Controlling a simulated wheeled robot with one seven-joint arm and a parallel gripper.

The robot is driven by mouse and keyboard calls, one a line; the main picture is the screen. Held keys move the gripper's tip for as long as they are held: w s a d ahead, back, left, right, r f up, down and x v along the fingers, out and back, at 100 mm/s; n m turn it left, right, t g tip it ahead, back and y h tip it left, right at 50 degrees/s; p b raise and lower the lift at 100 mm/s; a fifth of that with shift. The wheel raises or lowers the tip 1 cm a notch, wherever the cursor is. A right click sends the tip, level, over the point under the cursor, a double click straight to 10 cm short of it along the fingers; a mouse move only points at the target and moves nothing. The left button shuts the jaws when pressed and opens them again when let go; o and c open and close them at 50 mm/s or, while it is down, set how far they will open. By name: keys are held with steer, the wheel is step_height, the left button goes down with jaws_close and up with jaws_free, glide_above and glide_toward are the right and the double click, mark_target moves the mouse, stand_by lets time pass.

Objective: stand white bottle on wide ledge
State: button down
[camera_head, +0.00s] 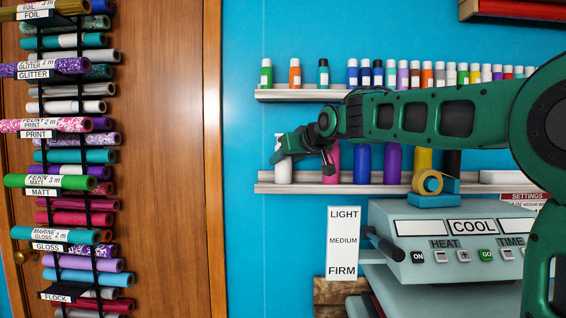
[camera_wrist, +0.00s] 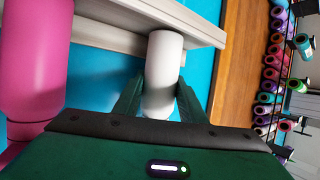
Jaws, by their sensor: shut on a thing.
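The white bottle (camera_head: 283,172) is upright at the left end of the lower ledge (camera_head: 268,188). My gripper (camera_head: 288,150) is around its upper part. In the wrist view my gripper (camera_wrist: 160,100) is shut on the white bottle (camera_wrist: 164,58), with one green finger on each side. The bottle's base meets the pale ledge (camera_wrist: 112,30) in that picture; I cannot tell whether it bears on it. Part of the bottle's upper body is hidden by my gripper.
A pink bottle (camera_head: 332,165) stands just right of the white one; it also shows large in the wrist view (camera_wrist: 35,65). Blue (camera_head: 362,164) and purple (camera_head: 393,165) bottles follow. An upper ledge (camera_head: 300,95) holds many small bottles. A heat press (camera_head: 450,235) stands below right.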

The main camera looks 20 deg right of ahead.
steer(key=shift+f, duration=0.1)
stand_by(0.3)
steer(key=shift+c, duration=2.2)
jaws_free()
steer(key=shift+d, duration=0.1)
steer(key=shift+d, duration=0.2)
steer(key=shift+c, duration=1)
